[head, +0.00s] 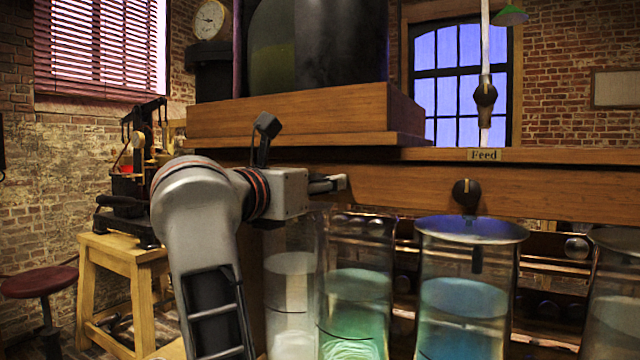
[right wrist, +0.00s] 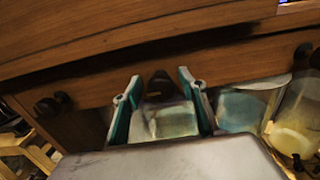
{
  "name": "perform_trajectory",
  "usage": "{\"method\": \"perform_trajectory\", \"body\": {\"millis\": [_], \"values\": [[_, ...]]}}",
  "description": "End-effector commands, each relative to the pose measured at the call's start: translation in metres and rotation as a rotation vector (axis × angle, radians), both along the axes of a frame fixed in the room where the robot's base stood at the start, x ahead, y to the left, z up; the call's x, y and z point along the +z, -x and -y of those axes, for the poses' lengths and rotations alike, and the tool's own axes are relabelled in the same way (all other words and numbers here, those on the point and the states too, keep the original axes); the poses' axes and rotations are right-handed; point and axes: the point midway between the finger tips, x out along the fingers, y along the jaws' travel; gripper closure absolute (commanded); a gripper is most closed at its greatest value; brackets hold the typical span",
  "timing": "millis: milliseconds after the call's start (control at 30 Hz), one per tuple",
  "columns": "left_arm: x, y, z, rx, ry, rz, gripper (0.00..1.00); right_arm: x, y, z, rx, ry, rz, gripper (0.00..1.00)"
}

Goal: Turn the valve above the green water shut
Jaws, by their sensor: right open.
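The jar of green water (head: 356,310) stands second from the left in the row in the head view. Its valve, a dark knob (right wrist: 160,84), shows in the right wrist view on the wooden rail. In the head view that knob is hidden behind my gripper. My right gripper (head: 330,184) is at the rail above the green jar. In the right wrist view its two fingers (right wrist: 158,96) are apart, one on each side of the knob. I cannot tell whether they touch it. My left gripper is in neither view.
A jar of pale water (head: 291,285) stands left of the green one. A jar of blue water (head: 463,303) stands right, under another dark knob (head: 467,193). A wooden rail (head: 570,190) runs above the jars. A "Feed" label (head: 484,155) sits above it.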

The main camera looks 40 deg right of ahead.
Motion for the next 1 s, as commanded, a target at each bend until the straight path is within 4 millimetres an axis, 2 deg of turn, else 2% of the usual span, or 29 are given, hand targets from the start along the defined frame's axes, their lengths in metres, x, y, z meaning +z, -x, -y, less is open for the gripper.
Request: {"method": "perform_trajectory", "body": {"millis": [200,333,367,733,1000], "values": [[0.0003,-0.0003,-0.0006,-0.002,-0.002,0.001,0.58,0.0009,0.0004,0.0,0.0,0.0,0.001,0.58],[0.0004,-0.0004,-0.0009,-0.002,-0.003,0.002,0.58,0.0007,0.0004,-0.0001,0.0,0.0,0.001,0.92],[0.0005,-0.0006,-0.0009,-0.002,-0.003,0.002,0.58,0.0007,0.0004,-0.0001,0.0,0.0,0.001,0.96],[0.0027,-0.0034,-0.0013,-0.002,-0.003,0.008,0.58,0.0005,0.0005,0.0001,0.0,-0.014,0.033,0.96],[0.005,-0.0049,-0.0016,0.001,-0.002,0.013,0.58,0.0008,0.0012,0.0004,0.0,-0.075,0.179,0.96]]}}
